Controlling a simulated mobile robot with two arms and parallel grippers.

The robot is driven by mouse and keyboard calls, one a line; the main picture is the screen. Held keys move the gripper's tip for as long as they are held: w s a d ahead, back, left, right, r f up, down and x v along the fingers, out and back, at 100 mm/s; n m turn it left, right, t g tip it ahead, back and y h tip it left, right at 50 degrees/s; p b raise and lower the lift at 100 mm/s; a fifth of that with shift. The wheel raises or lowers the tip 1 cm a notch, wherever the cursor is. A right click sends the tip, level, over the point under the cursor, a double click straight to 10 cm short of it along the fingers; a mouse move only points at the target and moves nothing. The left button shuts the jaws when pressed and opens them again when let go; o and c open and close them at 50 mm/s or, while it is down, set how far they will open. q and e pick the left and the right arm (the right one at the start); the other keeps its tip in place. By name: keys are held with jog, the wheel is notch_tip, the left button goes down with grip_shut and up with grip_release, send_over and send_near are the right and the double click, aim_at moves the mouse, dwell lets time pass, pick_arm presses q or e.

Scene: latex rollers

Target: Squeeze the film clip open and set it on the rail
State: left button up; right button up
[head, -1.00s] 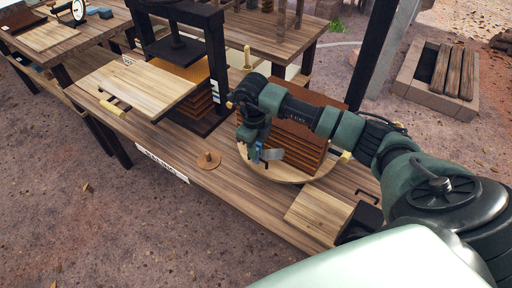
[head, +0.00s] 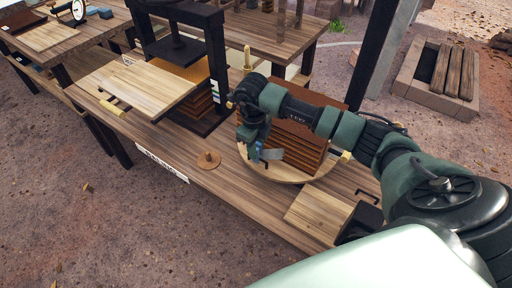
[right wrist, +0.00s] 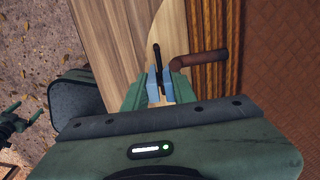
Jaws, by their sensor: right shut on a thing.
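My right gripper (head: 262,153) hangs over the round wooden board, close in front of the brown stack. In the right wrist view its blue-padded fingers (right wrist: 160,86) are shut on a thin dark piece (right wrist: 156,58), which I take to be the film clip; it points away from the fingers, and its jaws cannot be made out. A brown bent rod (right wrist: 198,59) lies just right of the fingertips; I cannot tell whether it is the rail. A small green fingered part at the left edge of the right wrist view looks like my left gripper (right wrist: 22,116).
The stack of brown sheets (head: 290,135) stands on the round board (head: 258,172). Bare bench top shows left of the round board.

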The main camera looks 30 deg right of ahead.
dwell(0.4)
jog(key=o, duration=0.7)
